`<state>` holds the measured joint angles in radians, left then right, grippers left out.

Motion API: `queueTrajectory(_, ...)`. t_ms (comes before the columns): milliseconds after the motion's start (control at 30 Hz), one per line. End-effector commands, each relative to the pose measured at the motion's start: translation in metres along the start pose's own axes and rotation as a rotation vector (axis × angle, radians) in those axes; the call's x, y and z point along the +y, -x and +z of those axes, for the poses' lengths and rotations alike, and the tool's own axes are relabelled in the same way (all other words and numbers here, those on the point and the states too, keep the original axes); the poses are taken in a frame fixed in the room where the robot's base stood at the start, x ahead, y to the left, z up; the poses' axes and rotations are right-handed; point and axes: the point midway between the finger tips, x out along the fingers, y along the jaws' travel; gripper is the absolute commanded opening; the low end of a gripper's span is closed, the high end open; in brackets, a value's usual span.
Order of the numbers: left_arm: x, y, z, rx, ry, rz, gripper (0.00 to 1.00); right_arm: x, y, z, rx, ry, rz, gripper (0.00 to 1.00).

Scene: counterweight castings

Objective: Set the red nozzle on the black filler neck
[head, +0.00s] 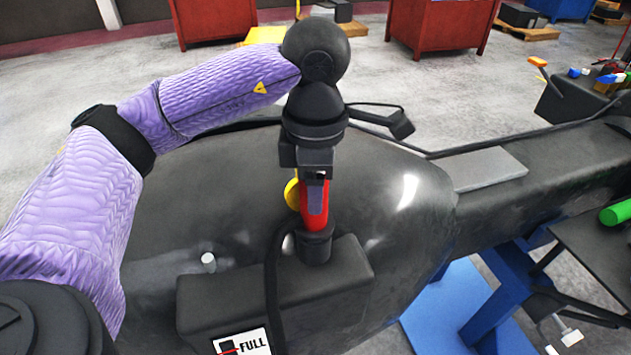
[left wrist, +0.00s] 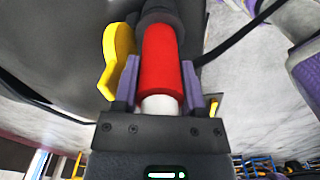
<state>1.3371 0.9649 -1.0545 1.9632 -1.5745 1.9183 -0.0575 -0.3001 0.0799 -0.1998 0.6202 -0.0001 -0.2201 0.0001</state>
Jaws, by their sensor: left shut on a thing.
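The red nozzle (head: 314,207) is a short red cylinder below my left gripper (head: 315,183), which is shut on it. In the head view its lower end meets the top of the black filler neck (head: 314,246), which stands on a black box-shaped block. The nozzle looks near upright. In the left wrist view the red nozzle (left wrist: 162,62) lies between the two purple fingers (left wrist: 161,88), with a white part behind it and a dark round part at its far end. How deep it sits in the neck is hidden. My right gripper is not in view.
A yellow piece (head: 291,193) sits beside the nozzle. A black hose (head: 273,285) runs down over the block, near a label reading FULL (head: 243,343). A large dark casting (head: 400,215) surrounds the block. A green cylinder (head: 617,212) lies at the right edge.

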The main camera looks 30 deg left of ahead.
Motion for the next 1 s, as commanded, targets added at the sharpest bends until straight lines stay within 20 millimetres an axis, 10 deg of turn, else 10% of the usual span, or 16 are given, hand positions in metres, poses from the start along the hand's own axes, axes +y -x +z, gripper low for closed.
queueTrajectory(600, 0.000, -0.016, 0.000, -0.001, 0.000, 0.001, 0.11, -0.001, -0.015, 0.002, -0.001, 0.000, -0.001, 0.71)
queueTrajectory(633, 0.000, -0.016, 0.000, -0.001, 0.000, 0.001, 0.55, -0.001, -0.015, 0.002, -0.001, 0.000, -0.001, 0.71)
queueTrajectory(800, 0.000, -0.015, 0.000, -0.001, 0.000, 0.001, 0.91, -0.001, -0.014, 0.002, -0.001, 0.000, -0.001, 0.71)
queueTrajectory(1000, 0.000, -0.015, 0.000, 0.000, 0.000, 0.000, 0.94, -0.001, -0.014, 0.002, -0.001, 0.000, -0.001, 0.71)
